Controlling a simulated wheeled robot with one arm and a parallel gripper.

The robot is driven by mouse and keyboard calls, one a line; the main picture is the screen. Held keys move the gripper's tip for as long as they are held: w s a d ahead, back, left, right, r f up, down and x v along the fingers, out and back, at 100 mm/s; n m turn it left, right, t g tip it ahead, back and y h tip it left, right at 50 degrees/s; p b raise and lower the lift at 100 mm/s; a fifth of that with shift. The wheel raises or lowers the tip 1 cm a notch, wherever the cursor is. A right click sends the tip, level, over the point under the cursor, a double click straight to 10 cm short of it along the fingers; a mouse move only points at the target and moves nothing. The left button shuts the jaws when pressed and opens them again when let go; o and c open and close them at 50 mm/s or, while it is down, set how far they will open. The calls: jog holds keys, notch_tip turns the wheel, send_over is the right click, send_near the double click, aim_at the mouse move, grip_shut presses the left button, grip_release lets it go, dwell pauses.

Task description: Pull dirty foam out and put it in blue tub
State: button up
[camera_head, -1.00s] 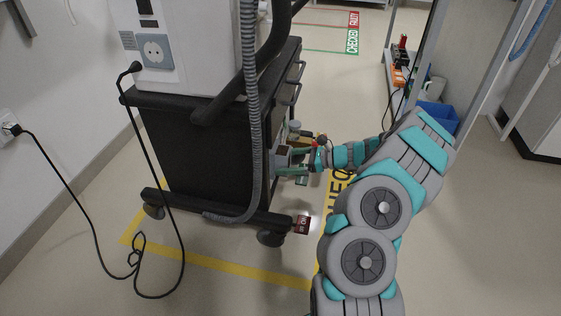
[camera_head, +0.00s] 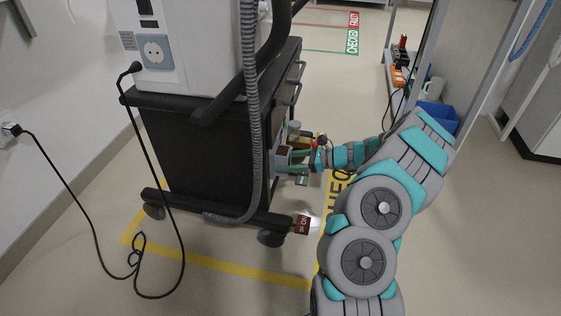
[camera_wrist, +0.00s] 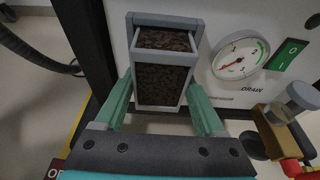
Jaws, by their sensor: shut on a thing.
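The dirty foam (camera_wrist: 162,84) is a dark brown speckled block in a light grey frame, jutting out of a slot in the white panel (camera_wrist: 225,30) in the wrist view. My gripper (camera_wrist: 160,98) has its two green fingers pressed on the left and right sides of this frame. In the head view my gripper (camera_head: 290,165) is at the right side of the black ventilator cart (camera_head: 205,150); the foam is too small to make out clearly there. The blue tub (camera_head: 440,117) stands at the right, partly hidden behind my arm.
A pressure gauge (camera_wrist: 241,57), a green switch plate (camera_wrist: 292,54) and a brass-coloured fitting with a clear bowl (camera_wrist: 288,103) are right of the slot. A grey hose (camera_head: 251,110) hangs down the cart. A power cable (camera_head: 150,160) lies at left. Floor right of my arm is clear.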

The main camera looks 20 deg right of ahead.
aim_at(289, 163)
jog(key=shift+s+d+p, duration=0.45)
jog(key=shift+d, duration=0.2)
jog(key=shift+s+d+p, duration=0.4)
jog(key=shift+d+p, duration=0.05)
jog(key=shift+d, duration=0.15)
dwell(1.3)
jog(key=shift+s+d+p, duration=0.45)
jog(key=shift+s+d, duration=0.1)
jog(key=shift+d, duration=0.3)
jog(key=s+d+p, duration=0.2)
jog(key=s+d, duration=0.3)
jog(key=d, duration=0.2)
jog(key=shift+d+p, duration=0.2)
jog(key=shift+p, duration=0.1)
